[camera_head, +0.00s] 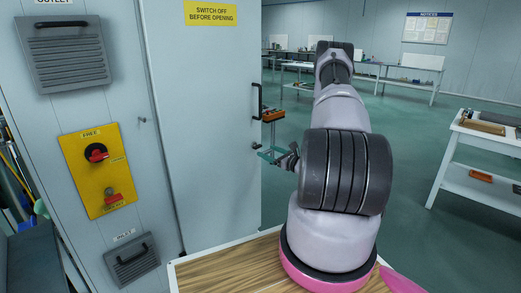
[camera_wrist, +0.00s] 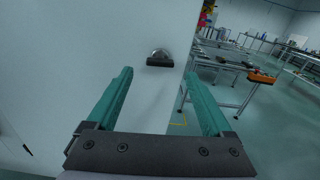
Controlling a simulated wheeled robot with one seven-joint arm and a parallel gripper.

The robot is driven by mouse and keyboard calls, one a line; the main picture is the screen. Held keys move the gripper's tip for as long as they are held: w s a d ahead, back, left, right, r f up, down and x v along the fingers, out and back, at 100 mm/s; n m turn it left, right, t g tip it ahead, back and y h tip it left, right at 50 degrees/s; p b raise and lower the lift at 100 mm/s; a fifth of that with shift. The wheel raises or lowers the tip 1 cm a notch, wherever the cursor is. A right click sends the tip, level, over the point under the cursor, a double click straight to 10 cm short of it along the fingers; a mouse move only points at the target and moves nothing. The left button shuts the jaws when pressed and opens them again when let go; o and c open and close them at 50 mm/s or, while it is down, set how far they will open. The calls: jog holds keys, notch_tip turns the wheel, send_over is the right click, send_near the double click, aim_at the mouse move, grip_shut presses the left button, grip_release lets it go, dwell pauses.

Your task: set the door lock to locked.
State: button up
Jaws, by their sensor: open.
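The door (camera_head: 204,110) is a pale grey panel standing closed or nearly so; I cannot tell which. My gripper (camera_head: 270,154) is open with teal fingers beside that edge. In the wrist view my gripper (camera_wrist: 158,74) has the lock ahead between its fingertips, apparently untouched. The lock's marked positions are not readable.
A black door handle (camera_head: 256,101) is above the lock. A yellow switch plate (camera_head: 91,172) marked FREE with red switches is at left, between vent panels (camera_head: 65,55). A wooden surface (camera_head: 220,265) is in front. Workbenches (camera_head: 485,140) stand behind; the floor between is open.

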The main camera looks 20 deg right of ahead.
aim_at(256, 146)
jog(key=x, duration=0.5)
jog(key=shift+w, duration=0.15)
